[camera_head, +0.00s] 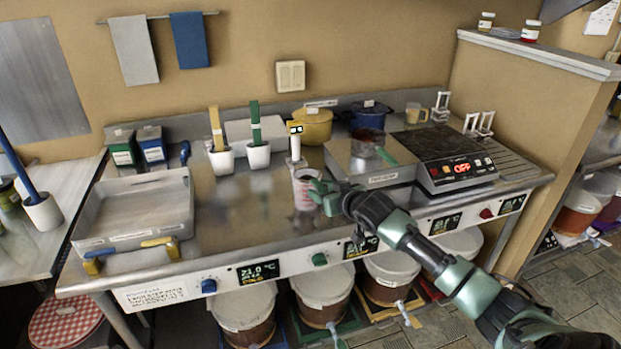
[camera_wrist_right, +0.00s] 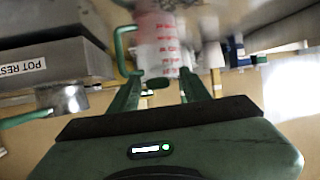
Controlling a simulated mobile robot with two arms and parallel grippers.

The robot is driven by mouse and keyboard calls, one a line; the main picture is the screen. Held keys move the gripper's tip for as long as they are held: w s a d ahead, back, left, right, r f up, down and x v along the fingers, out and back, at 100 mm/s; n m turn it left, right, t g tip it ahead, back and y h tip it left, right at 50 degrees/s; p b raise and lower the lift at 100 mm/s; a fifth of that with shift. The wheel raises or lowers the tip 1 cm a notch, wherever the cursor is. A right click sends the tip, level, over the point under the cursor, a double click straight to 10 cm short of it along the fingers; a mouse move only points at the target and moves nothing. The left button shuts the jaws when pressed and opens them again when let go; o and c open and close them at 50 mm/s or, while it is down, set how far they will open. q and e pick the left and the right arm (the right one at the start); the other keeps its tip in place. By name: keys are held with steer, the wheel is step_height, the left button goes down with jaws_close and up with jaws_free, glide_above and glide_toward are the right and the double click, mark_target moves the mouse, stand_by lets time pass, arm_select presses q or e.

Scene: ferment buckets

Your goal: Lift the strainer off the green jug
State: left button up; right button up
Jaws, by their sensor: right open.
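The jug (camera_head: 304,190) is clear with red markings and stands on the steel counter. It also shows in the right wrist view (camera_wrist_right: 160,38), with a green loop handle (camera_wrist_right: 125,50) on its left side. My right gripper (camera_head: 322,192) is open, close by the jug's right side. In the wrist view its two fingers (camera_wrist_right: 158,92) point at the jug, with a small dark end (camera_wrist_right: 157,82) between them. I cannot tell whether that is a strainer's handle, and no strainer bowl shows clearly on the jug. My left gripper is out of view.
A metal pan (camera_head: 362,148) with a green handle sits on the pot rest (camera_head: 345,165), right of the jug. A hotplate (camera_head: 445,150) reading OFF is further right. White cups (camera_head: 257,157) stand behind left, and a large tray (camera_head: 140,213) is left. Counter between tray and jug is clear.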

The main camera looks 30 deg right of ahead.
steer(key=shift+x, duration=1.2)
jaws_close()
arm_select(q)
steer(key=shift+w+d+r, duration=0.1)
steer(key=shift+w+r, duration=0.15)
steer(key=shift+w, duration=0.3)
arm_select(e)
steer(key=shift+r, duration=0.1)
